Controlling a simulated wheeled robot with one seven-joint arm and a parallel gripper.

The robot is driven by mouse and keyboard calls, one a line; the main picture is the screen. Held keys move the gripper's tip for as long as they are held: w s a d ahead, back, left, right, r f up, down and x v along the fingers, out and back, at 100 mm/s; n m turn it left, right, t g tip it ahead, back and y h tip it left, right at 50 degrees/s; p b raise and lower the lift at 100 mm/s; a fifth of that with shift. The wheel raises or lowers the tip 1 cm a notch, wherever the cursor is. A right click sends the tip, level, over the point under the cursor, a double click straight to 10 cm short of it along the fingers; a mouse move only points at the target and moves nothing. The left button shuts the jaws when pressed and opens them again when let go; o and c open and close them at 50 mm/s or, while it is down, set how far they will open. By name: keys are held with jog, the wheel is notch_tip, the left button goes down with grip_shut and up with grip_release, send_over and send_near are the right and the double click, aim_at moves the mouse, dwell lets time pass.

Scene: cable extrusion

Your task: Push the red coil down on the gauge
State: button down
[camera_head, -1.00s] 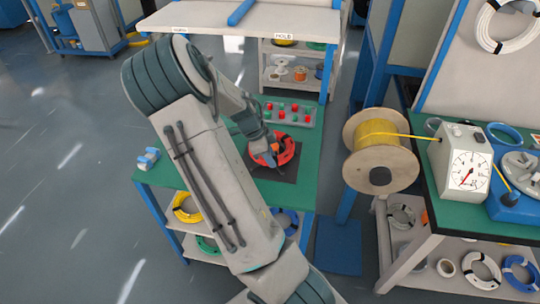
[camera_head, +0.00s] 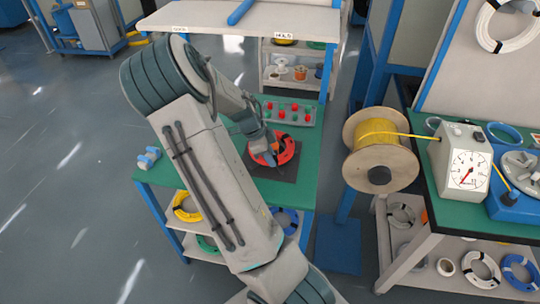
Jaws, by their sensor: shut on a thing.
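The red coil (camera_head: 287,151), with dark ties around it, is on the small green bench, over a dark square plate (camera_head: 285,174). My gripper (camera_head: 271,161) points down at the left part of the coil and is shut on it. The fingertips are small and partly hidden, so the exact grip is hard to see. Whether the coil rests fully flat cannot be told. No separate gauge shows under the coil; the dark plate lies beneath it. A white box with a round dial (camera_head: 467,170) stands on the right bench.
A panel with red and green buttons (camera_head: 289,113) stands just behind the coil. A blue and white item (camera_head: 148,157) lies at the bench's left edge. A yellow cable spool (camera_head: 381,150) stands to the right. My arm covers much of the bench's left and front.

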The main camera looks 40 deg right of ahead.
jog(key=c, duration=1.1)
grip_release()
jog(key=shift+a, duration=0.1)
jog(key=shift+r, duration=0.2)
jog(key=shift+w+r, duration=0.1)
jog(key=shift+r, duration=0.15)
jog(key=r+p, duration=0.2)
jog(key=shift+d+r+p, duration=0.2)
jog(key=shift+d+p, duration=0.05)
jog(key=shift+p, duration=0.05)
notch_tip(320, 180, up, 5)
jog(key=p, duration=0.3)
jog(key=shift+a+f+p, duration=0.1)
jog(key=shift+a+p, duration=0.05)
jog(key=shift+p, duration=0.25)
